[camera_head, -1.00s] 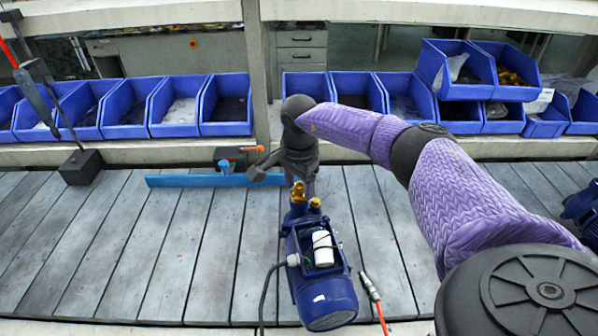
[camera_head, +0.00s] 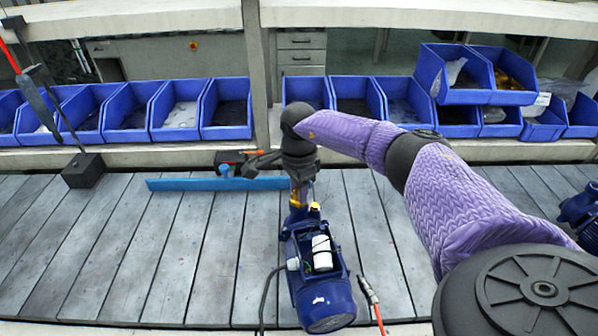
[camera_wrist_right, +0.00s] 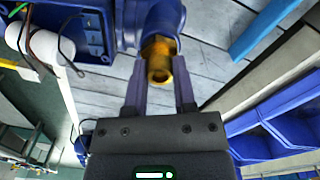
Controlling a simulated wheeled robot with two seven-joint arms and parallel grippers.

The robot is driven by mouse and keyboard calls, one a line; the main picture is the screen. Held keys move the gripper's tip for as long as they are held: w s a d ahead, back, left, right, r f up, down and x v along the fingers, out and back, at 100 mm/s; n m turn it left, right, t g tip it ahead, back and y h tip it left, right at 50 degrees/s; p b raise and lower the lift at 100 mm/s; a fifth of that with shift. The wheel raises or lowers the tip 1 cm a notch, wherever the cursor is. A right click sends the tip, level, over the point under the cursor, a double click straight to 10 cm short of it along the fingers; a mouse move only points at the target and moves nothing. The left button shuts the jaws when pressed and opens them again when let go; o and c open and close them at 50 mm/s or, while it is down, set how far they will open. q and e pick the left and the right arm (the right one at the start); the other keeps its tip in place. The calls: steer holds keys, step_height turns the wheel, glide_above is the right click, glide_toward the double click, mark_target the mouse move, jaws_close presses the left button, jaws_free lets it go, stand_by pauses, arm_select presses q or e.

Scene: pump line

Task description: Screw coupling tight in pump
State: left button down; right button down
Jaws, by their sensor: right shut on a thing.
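The blue pump (camera_head: 322,300) lies on the slatted table, its open box showing a white cylinder and wires. The brass coupling (camera_head: 296,204) is at the pump's far end. My right gripper (camera_head: 301,192) reaches down to it from the far side, its fingers partly hidden. In the right wrist view, the two fingers of my right gripper (camera_wrist_right: 159,66) lie on either side of the hex-shaped brass coupling (camera_wrist_right: 158,58), shut on it. The coupling sits against the blue pump body (camera_wrist_right: 130,15); its thread is hidden. My left gripper is not in view.
Blue bins (camera_head: 228,110) line the back. A red-handled tool (camera_head: 371,295) lies right of the pump.

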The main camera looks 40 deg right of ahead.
steer(key=m+p, duration=0.1)
steer(key=m, duration=0.1)
steer(key=shift+r+m, duration=0.1)
steer(key=shift+m, duration=0.6)
steer(key=shift+m+p, duration=0.7)
steer(key=shift+m, duration=0.9)
steer(key=shift+f, duration=0.2)
